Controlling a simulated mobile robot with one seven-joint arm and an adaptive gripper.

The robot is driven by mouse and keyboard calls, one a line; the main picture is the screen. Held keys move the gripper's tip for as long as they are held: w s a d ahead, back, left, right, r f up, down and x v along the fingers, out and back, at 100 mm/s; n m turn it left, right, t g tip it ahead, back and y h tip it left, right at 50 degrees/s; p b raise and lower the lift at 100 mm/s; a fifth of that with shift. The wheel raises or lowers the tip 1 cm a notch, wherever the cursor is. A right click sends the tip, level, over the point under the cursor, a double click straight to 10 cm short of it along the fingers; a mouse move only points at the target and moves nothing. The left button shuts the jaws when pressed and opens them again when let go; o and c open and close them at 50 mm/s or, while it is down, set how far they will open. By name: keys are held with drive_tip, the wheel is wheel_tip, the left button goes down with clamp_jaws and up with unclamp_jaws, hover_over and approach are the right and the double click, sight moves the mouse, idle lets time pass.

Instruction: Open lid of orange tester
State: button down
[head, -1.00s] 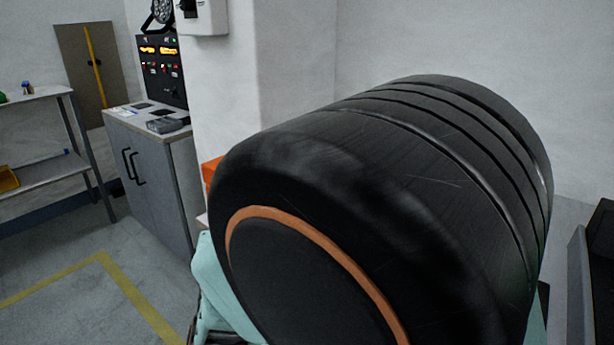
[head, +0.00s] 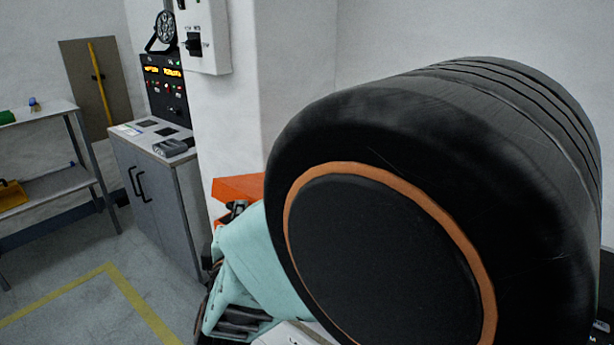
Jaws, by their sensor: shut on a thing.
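The orange tester (head: 240,187) shows in the head view, left of centre, against the pale wall column. Only an orange, slanted part of it is in sight, and I cannot tell clearly where lid and body part. My gripper (head: 237,209) shows as a small dark shape right at the lower edge of this orange part. It is shut on the tester's lid, though the fingertips are mostly hidden. My own large black arm joint with an orange ring, and my pale green arm link, cover most of the tester and what lies below it.
A grey cabinet (head: 160,200) with dark handles and a black control panel (head: 166,85) stands at the left. A shelf table (head: 40,111) is at the far left. A switch box (head: 203,40) hangs on the column. Floor with a yellow line (head: 140,305) is clear at lower left.

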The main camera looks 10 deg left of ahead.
drive_tip(key=w+r+p, duration=0.1)
drive_tip(key=r+p, duration=0.1)
drive_tip(key=p, duration=0.1)
drive_tip(key=w+d+r+m+g+p, duration=0.1)
drive_tip(key=r+p, duration=0.2)
drive_tip(key=w+d+r+m+g+p, duration=0.1)
drive_tip(key=r+p, duration=0.2)
drive_tip(key=shift+w, duration=0.35)
drive_tip(key=w+d+r+m+g+p, duration=0.1)
drive_tip(key=w+d+r+g+p, duration=0.1)
drive_tip(key=w, duration=0.5)
drive_tip(key=w+d+r+m+g+y+p, duration=0.1)
drive_tip(key=w+d+r+m+g+p, duration=0.1)
drive_tip(key=w+d, duration=0.4)
drive_tip(key=w+d+r+m+g+y+p, duration=0.1)
drive_tip(key=w+d+r+m+g+p, duration=0.1)
drive_tip(key=w, duration=0.8)
drive_tip(key=shift+w+d+r+g, duration=0.15)
drive_tip(key=shift+d+r+g, duration=0.75)
drive_tip(key=shift+g, duration=0.6)
drive_tip(key=shift+d+f, duration=0.1)
drive_tip(key=shift+f, duration=0.05)
